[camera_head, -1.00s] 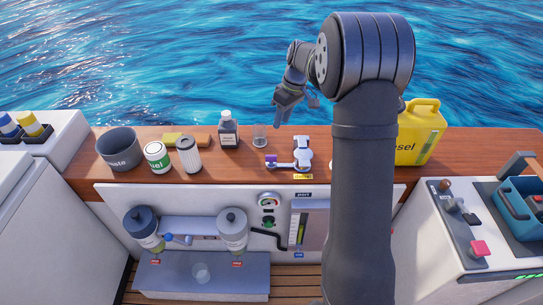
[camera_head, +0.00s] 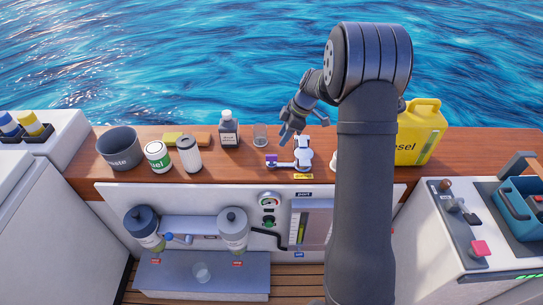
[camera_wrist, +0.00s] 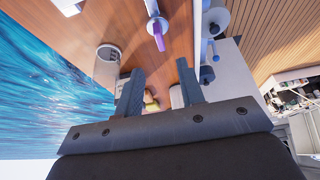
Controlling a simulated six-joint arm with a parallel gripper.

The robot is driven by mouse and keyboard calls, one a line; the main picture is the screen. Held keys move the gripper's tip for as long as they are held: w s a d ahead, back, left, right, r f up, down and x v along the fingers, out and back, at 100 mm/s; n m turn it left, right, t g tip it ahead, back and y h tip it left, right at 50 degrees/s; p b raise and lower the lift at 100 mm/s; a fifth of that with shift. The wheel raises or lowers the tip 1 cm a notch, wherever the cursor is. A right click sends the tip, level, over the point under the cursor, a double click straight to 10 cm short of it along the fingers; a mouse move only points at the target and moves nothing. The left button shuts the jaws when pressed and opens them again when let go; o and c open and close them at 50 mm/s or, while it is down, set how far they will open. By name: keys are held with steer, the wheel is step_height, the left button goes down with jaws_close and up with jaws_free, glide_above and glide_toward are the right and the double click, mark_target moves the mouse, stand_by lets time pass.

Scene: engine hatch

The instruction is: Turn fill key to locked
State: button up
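The fill key appears to be the small lever with a purple end (camera_head: 272,160) on the wooden counter; the lever points left from a white fitting (camera_head: 304,155). A yellow label (camera_head: 303,176) lies in front of it, too small to read. In the wrist view the purple end (camera_wrist: 156,28) shows beyond the fingertips, between their lines.
A clear cup (camera_head: 260,135) stands just left of my gripper and also shows in the wrist view (camera_wrist: 107,66). A dark bottle (camera_head: 228,129) stands further left. A yellow diesel can (camera_head: 420,132) stands to the right, behind my arm. The counter in front of the cup is clear.

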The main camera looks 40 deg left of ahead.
mark_target(271, 156)
steer(key=x, duration=1.1)
jaws_close()
